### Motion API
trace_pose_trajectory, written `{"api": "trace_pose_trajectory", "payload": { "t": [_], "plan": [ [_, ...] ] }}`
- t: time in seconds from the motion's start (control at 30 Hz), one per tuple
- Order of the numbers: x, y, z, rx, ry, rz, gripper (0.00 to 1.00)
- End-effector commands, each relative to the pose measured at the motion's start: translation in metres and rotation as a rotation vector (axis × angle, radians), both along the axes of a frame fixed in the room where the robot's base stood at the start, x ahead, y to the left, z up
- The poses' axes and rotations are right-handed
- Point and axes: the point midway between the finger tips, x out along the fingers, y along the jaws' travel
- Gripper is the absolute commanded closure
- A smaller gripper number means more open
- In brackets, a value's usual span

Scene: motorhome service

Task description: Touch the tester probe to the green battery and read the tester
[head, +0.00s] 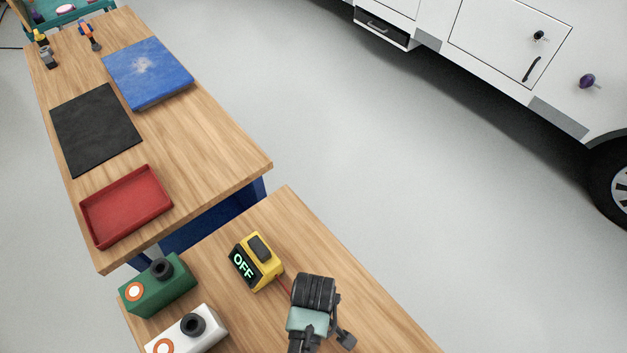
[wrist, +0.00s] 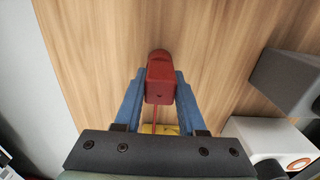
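The yellow tester (head: 266,272) sits on the near table, its dark screen showing OFF in green. The green battery (head: 150,296), with a black post and an orange ring, stands at that table's left edge. My gripper (head: 312,318) is right of the tester in the head view, its fingers hidden there. In the wrist view my gripper (wrist: 160,80) has its blue fingers against both sides of the red probe (wrist: 160,84). A red cable runs from the probe toward the tester. I cannot tell whether the probe touches the tabletop. The green battery is not in the wrist view.
A white battery (head: 212,323) stands near the green one; a dark grey block (wrist: 288,82) is beside it in the wrist view. Across a gap, the far table holds a red tray (head: 125,207), black mat (head: 95,130) and blue case (head: 147,74). Open floor lies right.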

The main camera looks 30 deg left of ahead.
Motion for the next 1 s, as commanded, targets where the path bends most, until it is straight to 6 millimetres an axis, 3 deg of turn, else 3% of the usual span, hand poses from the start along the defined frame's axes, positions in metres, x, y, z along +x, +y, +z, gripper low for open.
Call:
{"api": "trace_pose_trajectory", "payload": {
  "t": [0.03, 0.17, 0.57, 1.0],
  "plan": [
    [0.0, 0.0, 0.0, 0.0, 0.0, 0.0, 0.79],
    [0.0, 0.0, 0.0, 0.0, 0.0, 0.0, 1.0],
    [0.001, 0.0, 0.007, 0.001, -0.003, 0.0, 1.0],
    [0.001, 0.001, 0.081, 0.002, -0.004, 0.0, 1.0]
  ]
}}
